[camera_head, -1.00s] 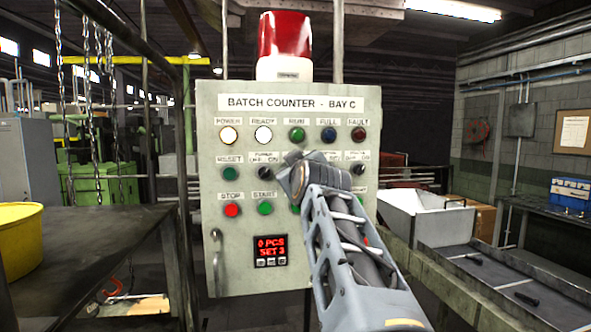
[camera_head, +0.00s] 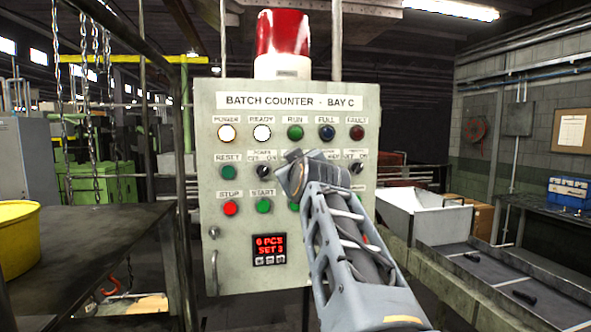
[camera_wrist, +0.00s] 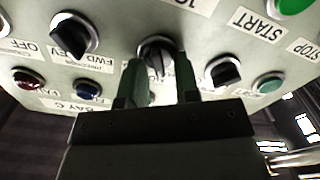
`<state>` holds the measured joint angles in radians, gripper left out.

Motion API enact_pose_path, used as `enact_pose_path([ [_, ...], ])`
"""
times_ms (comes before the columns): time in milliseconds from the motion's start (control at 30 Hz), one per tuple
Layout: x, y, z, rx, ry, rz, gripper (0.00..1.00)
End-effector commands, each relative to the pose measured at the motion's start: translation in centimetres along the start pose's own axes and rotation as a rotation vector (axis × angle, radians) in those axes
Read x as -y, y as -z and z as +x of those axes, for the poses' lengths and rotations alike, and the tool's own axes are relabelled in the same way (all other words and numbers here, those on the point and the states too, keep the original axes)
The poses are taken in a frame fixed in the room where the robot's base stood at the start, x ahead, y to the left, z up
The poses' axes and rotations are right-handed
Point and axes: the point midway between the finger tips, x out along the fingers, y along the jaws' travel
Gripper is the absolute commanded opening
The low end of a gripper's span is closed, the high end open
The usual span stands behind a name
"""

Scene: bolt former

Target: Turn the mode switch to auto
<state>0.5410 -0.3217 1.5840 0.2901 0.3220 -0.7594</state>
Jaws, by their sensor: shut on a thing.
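A black rotary knob (camera_wrist: 154,50) sits on the control panel (camera_wrist: 120,22), between two other black knobs. I take it to be the mode switch; its label is not readable. In the wrist view, my gripper (camera_wrist: 158,76) is shut on this knob, one dark finger on each side. The knob's pointer runs roughly along the fingers; its exact setting cannot be told. In the head view the panel (camera_head: 225,270) reads "BATCH COUNTER - BAY C". My wrist covers the knob and the fingers there.
A power switch (camera_head: 264,170) and another black knob (camera_head: 356,168) flank my wrist. The lit POWER lamp (camera_head: 227,133) and red STOP button (camera_head: 230,208) are close by. A dark table (camera_head: 100,235) with a yellow tub (camera_head: 18,240) stands left. A white bin (camera_head: 400,222) stands right.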

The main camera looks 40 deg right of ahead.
Motion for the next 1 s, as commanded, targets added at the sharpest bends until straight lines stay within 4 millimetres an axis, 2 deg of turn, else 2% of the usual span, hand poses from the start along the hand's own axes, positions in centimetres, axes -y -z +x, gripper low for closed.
enact_pose_path([
  [167,-0.06,-0.09,0.0,-0.002,-0.001,0.102,0.06],
  [1000,-0.78,-0.24,-0.03,-0.004,-0.001,0.832,0.06],
])
